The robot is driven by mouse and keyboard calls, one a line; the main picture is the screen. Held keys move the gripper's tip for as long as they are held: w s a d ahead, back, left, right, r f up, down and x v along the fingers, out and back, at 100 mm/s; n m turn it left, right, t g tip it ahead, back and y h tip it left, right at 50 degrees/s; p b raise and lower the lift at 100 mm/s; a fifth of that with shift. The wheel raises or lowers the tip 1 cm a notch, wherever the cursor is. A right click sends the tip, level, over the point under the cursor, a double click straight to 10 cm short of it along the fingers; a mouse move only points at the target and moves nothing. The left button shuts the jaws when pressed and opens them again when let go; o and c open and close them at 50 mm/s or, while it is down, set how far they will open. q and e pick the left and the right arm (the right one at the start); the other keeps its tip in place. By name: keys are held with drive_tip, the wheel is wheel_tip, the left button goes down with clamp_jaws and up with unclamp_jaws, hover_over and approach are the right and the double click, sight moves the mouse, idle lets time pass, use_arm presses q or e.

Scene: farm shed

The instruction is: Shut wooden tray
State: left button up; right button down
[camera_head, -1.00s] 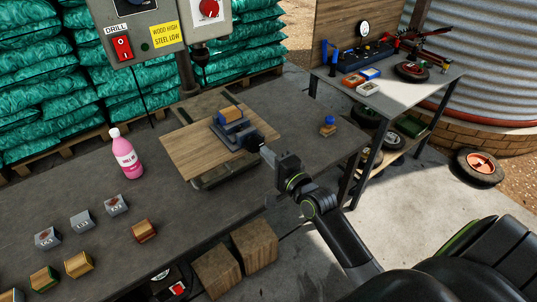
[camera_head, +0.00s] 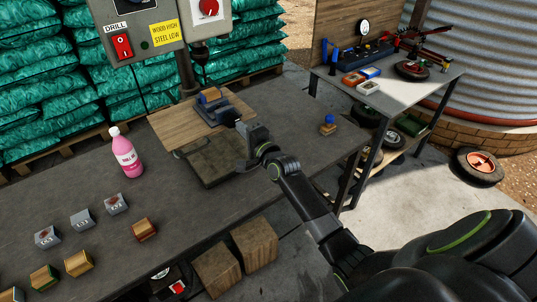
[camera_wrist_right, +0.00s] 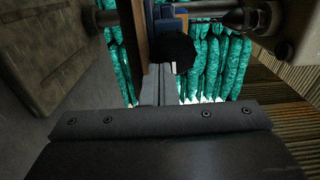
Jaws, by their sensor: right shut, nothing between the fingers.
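The wooden tray (camera_head: 175,125) is a flat light-brown board on the workbench, under the drill. A grey and blue vise (camera_head: 212,113) with a wooden block (camera_head: 211,95) in it stands on the tray. The tray sits toward the back of a dark base plate (camera_head: 218,158), whose front part is bare. My right gripper (camera_head: 241,128) is shut and empty at the vise's front end. In the right wrist view its fingers (camera_wrist_right: 157,85) are close to a round black knob (camera_wrist_right: 172,53); I cannot tell whether they touch. My left gripper is out of view.
A pink bottle (camera_head: 125,152) and several small blocks stand on the bench (camera_head: 190,209) to the left. A small blue-topped object (camera_head: 328,124) stands to the right. The drill control box (camera_head: 137,32) hangs above the tray.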

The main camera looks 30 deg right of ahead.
drive_tip(key=w, duration=0.3)
drive_tip(key=shift+a+r, duration=0.2)
drive_tip(key=shift+r, duration=0.05)
drive_tip(key=shift+r, duration=0.15)
